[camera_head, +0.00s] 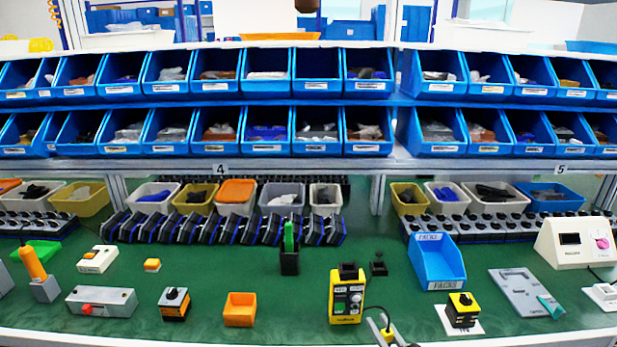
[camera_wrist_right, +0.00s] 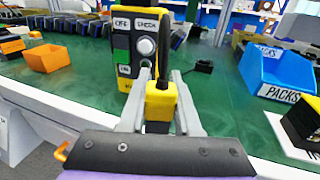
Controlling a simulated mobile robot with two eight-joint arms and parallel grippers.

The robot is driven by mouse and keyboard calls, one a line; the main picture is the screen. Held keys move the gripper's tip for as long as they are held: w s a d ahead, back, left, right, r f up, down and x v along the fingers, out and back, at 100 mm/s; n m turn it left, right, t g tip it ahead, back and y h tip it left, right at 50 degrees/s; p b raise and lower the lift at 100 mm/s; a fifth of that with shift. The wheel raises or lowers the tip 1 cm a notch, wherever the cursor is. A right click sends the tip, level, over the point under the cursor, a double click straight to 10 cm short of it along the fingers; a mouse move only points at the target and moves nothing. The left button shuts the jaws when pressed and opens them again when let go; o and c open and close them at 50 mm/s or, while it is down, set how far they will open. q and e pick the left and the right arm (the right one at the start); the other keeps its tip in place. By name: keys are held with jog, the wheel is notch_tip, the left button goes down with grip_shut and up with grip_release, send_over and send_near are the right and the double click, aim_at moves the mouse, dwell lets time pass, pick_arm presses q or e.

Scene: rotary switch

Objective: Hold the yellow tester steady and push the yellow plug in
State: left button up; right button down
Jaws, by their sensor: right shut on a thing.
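The yellow tester (camera_head: 347,294) stands upright on the green bench, right of centre, with a black and green front panel and a white knob. It also shows in the right wrist view (camera_wrist_right: 124,70), just beyond my fingers. My right gripper (camera_head: 379,321) is at the bench's front edge, right of the tester's lower part. In the right wrist view its fingers (camera_wrist_right: 161,76) are shut on the yellow plug (camera_wrist_right: 161,101), which has a dark part beneath it. I cannot tell whether the plug touches the tester. My left gripper is not in view.
A blue PACKS bin (camera_head: 437,262) and a yellow-black switch on a white card (camera_head: 462,309) stand to the right. A small orange bin (camera_head: 239,309) is to the left. A black holder (camera_head: 289,262) stands behind the tester. Shelves of blue bins line the back.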

jog(key=a, duration=1)
jog(key=shift+a, duration=0.2)
